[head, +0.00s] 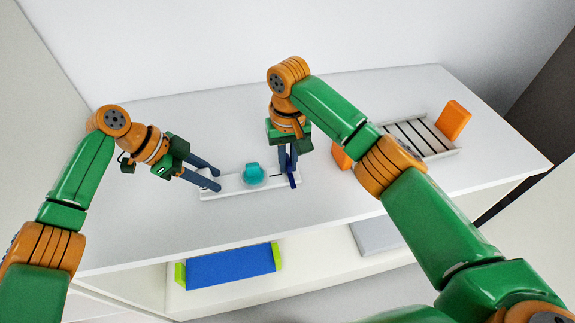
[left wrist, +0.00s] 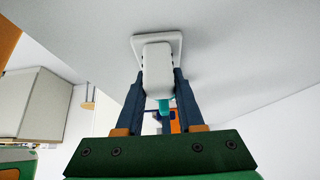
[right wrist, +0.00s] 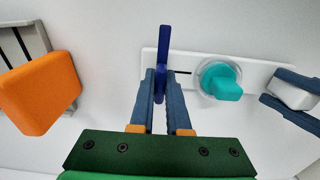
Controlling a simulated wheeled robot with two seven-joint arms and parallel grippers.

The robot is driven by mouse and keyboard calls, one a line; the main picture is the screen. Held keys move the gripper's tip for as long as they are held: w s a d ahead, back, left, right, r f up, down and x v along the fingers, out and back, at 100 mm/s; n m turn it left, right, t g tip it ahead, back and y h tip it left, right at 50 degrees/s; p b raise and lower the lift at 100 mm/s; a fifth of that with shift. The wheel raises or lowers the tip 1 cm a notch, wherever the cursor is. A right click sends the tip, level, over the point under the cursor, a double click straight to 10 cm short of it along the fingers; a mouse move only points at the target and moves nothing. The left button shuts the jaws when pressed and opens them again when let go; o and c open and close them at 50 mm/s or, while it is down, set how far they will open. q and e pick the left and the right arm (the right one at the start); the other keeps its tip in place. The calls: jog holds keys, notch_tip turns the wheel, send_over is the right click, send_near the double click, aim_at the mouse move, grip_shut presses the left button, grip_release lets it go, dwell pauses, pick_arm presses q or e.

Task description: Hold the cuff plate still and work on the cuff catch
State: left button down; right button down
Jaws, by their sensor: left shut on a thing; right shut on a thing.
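The cuff plate (head: 224,190) is a long white plate on the white bench. A round teal knob (head: 254,173) stands near its middle, and it also shows in the right wrist view (right wrist: 222,82). My left gripper (head: 216,180) is shut on a white upright block (left wrist: 157,68) at the plate's left end. My right gripper (head: 287,178) is shut on the cuff catch, a dark blue upright bar (right wrist: 163,48), at the plate's other end. A thin dark slot (right wrist: 182,72) runs between the bar and the knob. The lower part of the bar is hidden by my right fingers.
To the right stands a grey slatted rack (head: 430,138) with an orange block (head: 454,120) at its far end and another orange block (head: 340,155) at its near end, partly behind my right arm. A blue bin (head: 230,268) with lime ends sits on the shelf below. The bench's back is clear.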

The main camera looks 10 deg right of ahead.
aim_at(288, 160)
jog(key=c, duration=1)
grip_release()
jog(key=shift+d, duration=0.2)
jog(key=shift+o, duration=0.2)
jog(key=shift+a, duration=0.1)
jog(key=shift+r, duration=0.35)
jog(key=shift+a+r, duration=0.1)
jog(key=shift+r, duration=2.05)
